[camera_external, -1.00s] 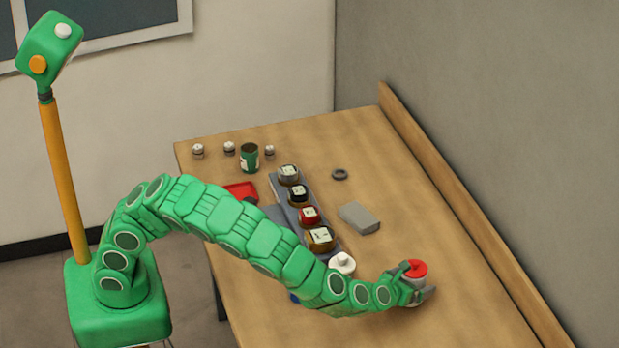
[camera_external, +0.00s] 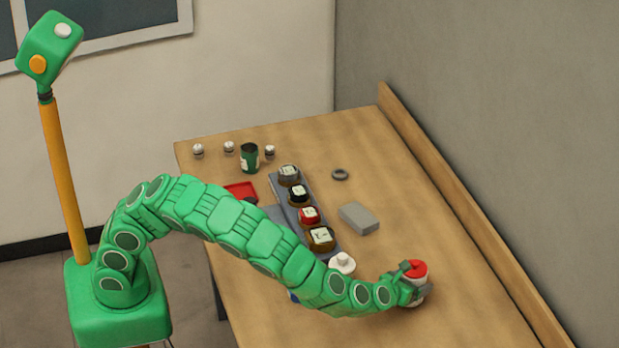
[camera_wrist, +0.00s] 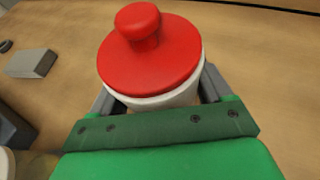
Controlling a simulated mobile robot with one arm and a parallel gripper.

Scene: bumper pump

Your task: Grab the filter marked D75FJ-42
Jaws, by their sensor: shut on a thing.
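My gripper (camera_external: 412,284) is shut on a white container with a red knobbed lid (camera_external: 415,268), near the right side of the table. In the wrist view the red lid (camera_wrist: 150,55) stands above the grey fingers (camera_wrist: 160,92), one on each side of the white body. The container looks upright. A grey rack (camera_external: 325,246) left of the gripper holds several round dark, red and brown-rimmed items with white labels, among them a red one (camera_external: 309,215) and a brown-rimmed one (camera_external: 321,237). The label markings are too small to read, so I cannot tell which is D75FJ-42.
A white knobbed item (camera_external: 342,262) stands between the rack and my gripper. A grey block (camera_external: 359,217) and a dark ring (camera_external: 340,174) lie right of the rack. A red tray (camera_external: 240,190), a green can (camera_external: 249,157) and small silver items stand further back. A wooden ledge (camera_external: 470,220) edges the table.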

